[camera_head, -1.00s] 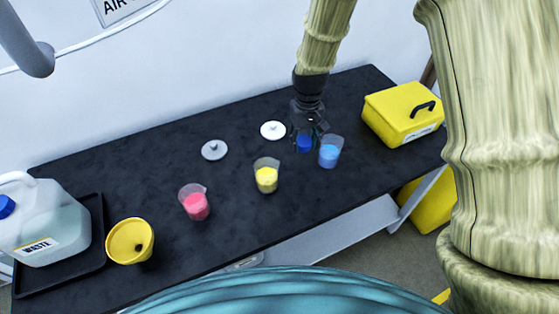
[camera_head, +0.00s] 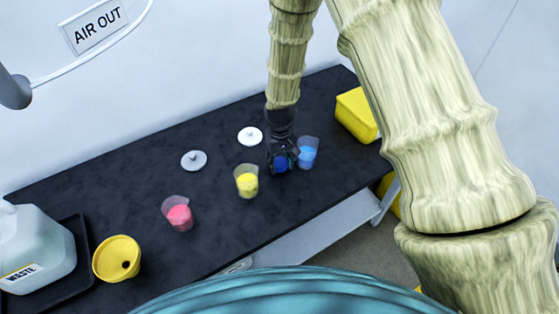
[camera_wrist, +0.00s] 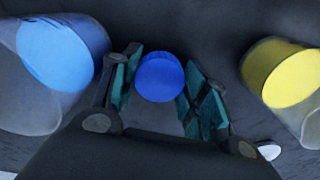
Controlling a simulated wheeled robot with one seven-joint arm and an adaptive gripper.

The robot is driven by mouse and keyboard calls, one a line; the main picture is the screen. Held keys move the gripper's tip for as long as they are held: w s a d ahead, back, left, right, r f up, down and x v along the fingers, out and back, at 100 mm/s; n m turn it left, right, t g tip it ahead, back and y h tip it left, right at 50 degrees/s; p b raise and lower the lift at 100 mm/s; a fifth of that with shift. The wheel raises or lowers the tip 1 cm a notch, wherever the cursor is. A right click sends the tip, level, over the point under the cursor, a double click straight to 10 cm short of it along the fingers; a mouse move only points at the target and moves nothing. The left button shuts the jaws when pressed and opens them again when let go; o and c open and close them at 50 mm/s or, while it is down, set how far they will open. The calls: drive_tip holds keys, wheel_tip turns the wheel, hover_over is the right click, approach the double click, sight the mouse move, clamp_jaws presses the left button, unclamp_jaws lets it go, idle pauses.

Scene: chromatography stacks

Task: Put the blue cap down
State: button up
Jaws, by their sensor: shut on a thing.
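The blue cap (camera_head: 281,164) is between the fingers of my gripper (camera_head: 283,158) in the head view. In the wrist view the round blue cap (camera_wrist: 160,78) sits between the two teal-padded fingertips of my gripper (camera_wrist: 158,88). My gripper is shut on the cap, over the black table (camera_head: 225,215) between the blue beaker and the yellow beaker. The fingers and wrist partly hide the cap in the head view. I cannot tell whether its underside touches the table.
The blue-filled beaker (camera_head: 307,153) is close to my gripper's right in the head view. The yellow-filled beaker (camera_head: 246,182) is to its left, with the pink-filled beaker (camera_head: 179,214) farther left. A white lid (camera_head: 250,136) and a grey lid (camera_head: 194,160) lie behind.

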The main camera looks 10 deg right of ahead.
sight(280, 163)
drive_tip(key=shift+f, duration=0.45)
drive_tip(key=o, duration=1)
drive_tip(key=shift+o, duration=0.2)
drive_tip(key=shift+r, duration=0.15)
wheel_tip(280, 163, up, 13)
drive_tip(key=b, duration=0.2)
drive_tip(key=shift+f+b, duration=0.2)
drive_tip(key=shift+b, duration=0.15)
